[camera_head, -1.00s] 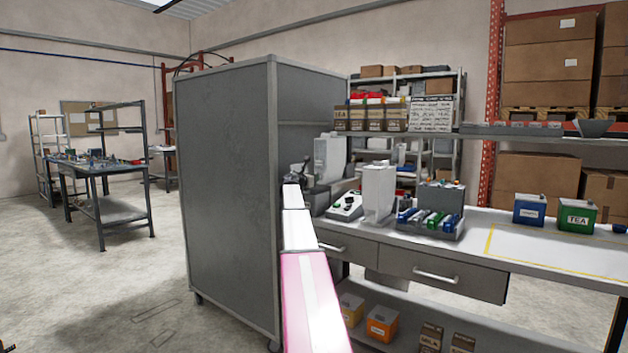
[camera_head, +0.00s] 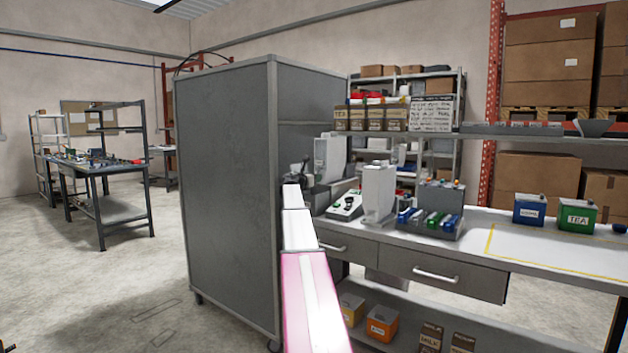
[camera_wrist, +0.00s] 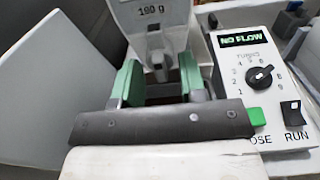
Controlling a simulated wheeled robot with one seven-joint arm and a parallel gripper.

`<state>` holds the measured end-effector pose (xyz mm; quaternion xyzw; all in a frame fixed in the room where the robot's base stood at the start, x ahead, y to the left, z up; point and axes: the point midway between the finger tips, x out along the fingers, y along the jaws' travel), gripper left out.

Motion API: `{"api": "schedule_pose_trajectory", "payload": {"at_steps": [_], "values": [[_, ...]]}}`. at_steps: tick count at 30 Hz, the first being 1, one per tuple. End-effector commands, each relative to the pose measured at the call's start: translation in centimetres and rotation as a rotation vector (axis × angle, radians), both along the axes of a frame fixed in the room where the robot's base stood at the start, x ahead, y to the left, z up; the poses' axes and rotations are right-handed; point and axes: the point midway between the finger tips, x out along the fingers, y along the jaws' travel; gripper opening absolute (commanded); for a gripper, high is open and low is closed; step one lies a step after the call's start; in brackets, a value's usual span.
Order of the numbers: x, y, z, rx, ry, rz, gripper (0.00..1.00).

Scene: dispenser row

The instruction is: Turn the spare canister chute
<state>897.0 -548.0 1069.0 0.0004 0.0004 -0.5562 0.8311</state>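In the wrist view, a pale canister (camera_wrist: 150,14) marked "180 g" stands straight ahead. Its small grey outlet (camera_wrist: 157,62) shows between the far ends of my fingers. My gripper (camera_wrist: 160,82) has two green-padded fingers spread apart, with a gap between them; I cannot tell whether either touches the outlet. In the head view, my arm reaches toward a tall white dispenser (camera_head: 330,155) at the bench's left end, and my gripper is mostly hidden. A second white canister (camera_head: 378,190) stands to its right. I cannot tell which is the spare.
A control box (camera_wrist: 262,88) right of my gripper reads "NO FLOW", with a turns dial, a green button and a RUN switch. A tall grey cabinet (camera_head: 225,190) stands left of my arm.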

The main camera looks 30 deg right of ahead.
Motion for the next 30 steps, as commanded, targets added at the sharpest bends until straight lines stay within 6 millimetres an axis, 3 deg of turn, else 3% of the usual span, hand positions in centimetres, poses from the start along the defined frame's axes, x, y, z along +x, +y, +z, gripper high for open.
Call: {"api": "schedule_pose_trajectory", "payload": {"at_steps": [8,24,30], "values": [[-0.6,1.4,0.0,-0.001,0.000,0.001,0.38],[-4.0,9.5,-0.1,0.000,0.000,0.001,0.38],[-4.2,10.0,0.0,0.000,0.000,0.000,0.38]]}}
